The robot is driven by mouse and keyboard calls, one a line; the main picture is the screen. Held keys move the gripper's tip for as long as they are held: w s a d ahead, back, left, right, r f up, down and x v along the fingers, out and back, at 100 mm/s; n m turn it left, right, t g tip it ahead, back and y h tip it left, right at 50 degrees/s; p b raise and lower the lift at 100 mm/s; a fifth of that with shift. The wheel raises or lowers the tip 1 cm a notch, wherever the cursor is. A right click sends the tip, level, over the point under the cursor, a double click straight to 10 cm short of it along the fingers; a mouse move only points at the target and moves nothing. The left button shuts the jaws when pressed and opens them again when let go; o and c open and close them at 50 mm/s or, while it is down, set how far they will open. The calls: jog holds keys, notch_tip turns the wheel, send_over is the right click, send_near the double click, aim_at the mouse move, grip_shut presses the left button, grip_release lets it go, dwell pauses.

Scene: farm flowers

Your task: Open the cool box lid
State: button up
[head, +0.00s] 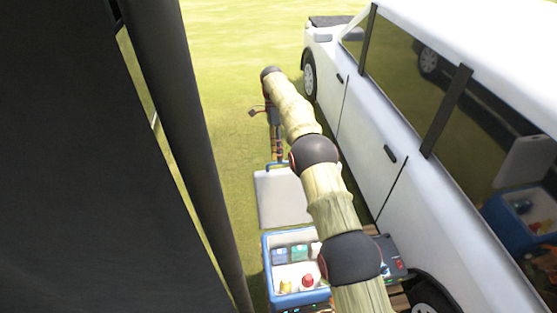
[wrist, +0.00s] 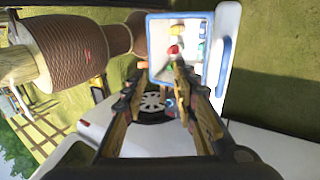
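The cool box (head: 267,275) is blue with a white inside and stands below the arm in the head view. It also shows at the top of the wrist view (wrist: 153,45). Its white lid (head: 280,203) stands open, swung away from the box opening, with a blue handle (head: 276,165) along its far edge. In the wrist view the lid (wrist: 228,22) and handle (wrist: 223,62) lie right of the box. My gripper (wrist: 158,70) is open, its fingers apart with nothing seen between them. In the head view it hangs close to the handle; contact cannot be told.
The box holds several coloured items, including a red one (head: 307,281). A white vehicle (head: 380,140) stands close on the right. A dark panel (head: 80,170) and post (head: 185,130) block the left. Grass (head: 235,50) beyond is clear.

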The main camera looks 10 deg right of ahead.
jog(key=shift+r, duration=0.1)
jog(key=r+p, duration=0.1)
jog(key=r, duration=0.3)
jog(key=shift+w+p, duration=0.2)
jog(key=shift+p, duration=0.15)
jog(key=c, duration=0.4)
jog(key=r+p, duration=0.1)
jog(key=s+r, duration=0.1)
jog(key=r, duration=0.1)
jog(key=r+p, duration=0.1)
jog(key=shift+s+d+r+p, duration=0.2)
jog(key=shift+s+d+p, duration=0.1)
jog(key=shift+s+d, duration=0.1)
jog(key=shift+c, duration=1.1)
jog(key=shift+s+d+r+t+p, duration=0.1)
jog(key=shift+d+r+t+p, duration=0.15)
jog(key=shift+p, duration=0.35)
grip_shut()
jog(key=w+f+n+t+p, duration=0.4)
jog(key=w+f+n+t, duration=0.6)
jog(key=n, duration=0.8)
notch_tip(320, 180, down, 8)
jog(key=p, duration=0.3)
jog(key=shift+d+g+p, duration=0.35)
jog(key=shift+d+p, duration=0.05)
jog(key=shift+d, duration=0.05)
